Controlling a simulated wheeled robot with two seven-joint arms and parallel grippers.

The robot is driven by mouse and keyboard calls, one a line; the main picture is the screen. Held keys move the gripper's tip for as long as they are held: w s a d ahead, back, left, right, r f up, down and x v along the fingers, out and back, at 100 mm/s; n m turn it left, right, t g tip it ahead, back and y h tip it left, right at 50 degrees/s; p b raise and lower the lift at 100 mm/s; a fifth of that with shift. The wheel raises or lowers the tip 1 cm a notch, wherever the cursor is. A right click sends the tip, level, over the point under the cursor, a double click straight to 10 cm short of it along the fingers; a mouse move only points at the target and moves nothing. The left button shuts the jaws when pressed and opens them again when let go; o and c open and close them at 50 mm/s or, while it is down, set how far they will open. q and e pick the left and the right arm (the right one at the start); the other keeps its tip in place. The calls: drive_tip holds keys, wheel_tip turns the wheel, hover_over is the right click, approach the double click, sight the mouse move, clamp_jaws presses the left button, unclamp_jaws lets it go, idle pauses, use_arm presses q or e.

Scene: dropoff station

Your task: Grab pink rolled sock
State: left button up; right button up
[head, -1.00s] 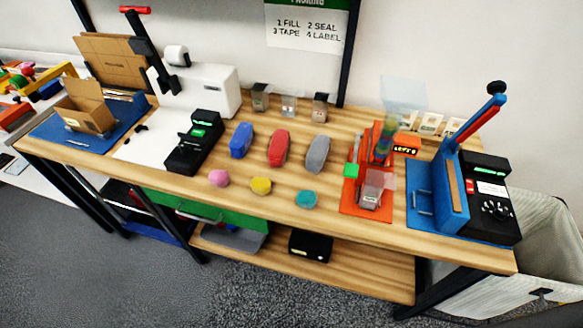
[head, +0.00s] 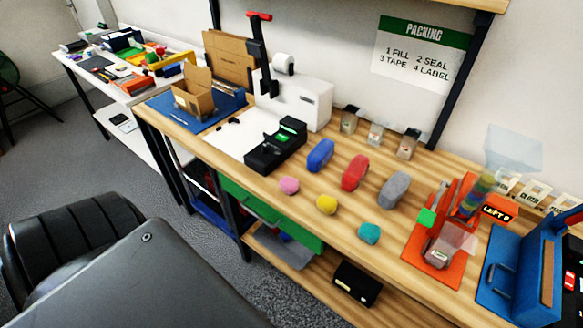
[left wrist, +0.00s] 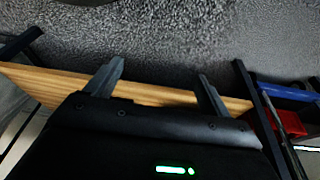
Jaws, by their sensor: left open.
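The pink rolled sock (head: 289,185) is a small round bundle near the front edge of the wooden table (head: 390,268), left of a yellow rolled sock (head: 326,204) and a teal rolled sock (head: 369,233). In the left wrist view my left gripper (left wrist: 158,82) is open with nothing between its fingers. Carpet and a wooden board edge (left wrist: 150,94) lie behind the fingers there; no sock shows in that view. In the head view one of my arms fills the lower left, and its fingers are not visible. My right gripper is in neither view.
Blue (head: 320,155), red (head: 355,172) and grey (head: 394,189) oblong items lie behind the socks. A black device (head: 276,146) stands left of them, an orange stand (head: 435,255) and blue device (head: 512,275) right. Below are a green drawer front (head: 238,195) and a shelf.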

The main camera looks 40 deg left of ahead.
sight(285, 185)
use_arm(q)
drive_tip(key=w+a+r+t+b, duration=0.1)
drive_tip(key=w+a+r+t, duration=0.1)
drive_tip(key=w+r, duration=0.55)
drive_tip(key=w+a+r+t+b, duration=0.1)
drive_tip(key=w+a+r+b, duration=0.1)
drive_tip(key=w+r, duration=0.5)
drive_tip(key=w+a+r+t+b, duration=0.1)
drive_tip(key=w+a+r+t, duration=0.1)
drive_tip(key=r, duration=0.8)
drive_tip(key=w+a+r+n+t+y, duration=0.1)
drive_tip(key=a+r+t, duration=0.15)
drive_tip(key=r, duration=0.85)
drive_tip(key=w+a+r+t+b, duration=0.1)
drive_tip(key=w+a+r+t, duration=0.15)
drive_tip(key=r, duration=0.75)
drive_tip(key=b+x, duration=0.2)
drive_tip(key=x, duration=0.3)
drive_tip(key=shift+f, duration=0.1)
drive_tip(key=shift+n, duration=0.3)
drive_tip(key=shift+b+x, duration=0.85)
drive_tip(key=shift+x, duration=1.55)
drive_tip(key=shift+w, duration=0.3)
drive_tip(key=shift+s, duration=0.1)
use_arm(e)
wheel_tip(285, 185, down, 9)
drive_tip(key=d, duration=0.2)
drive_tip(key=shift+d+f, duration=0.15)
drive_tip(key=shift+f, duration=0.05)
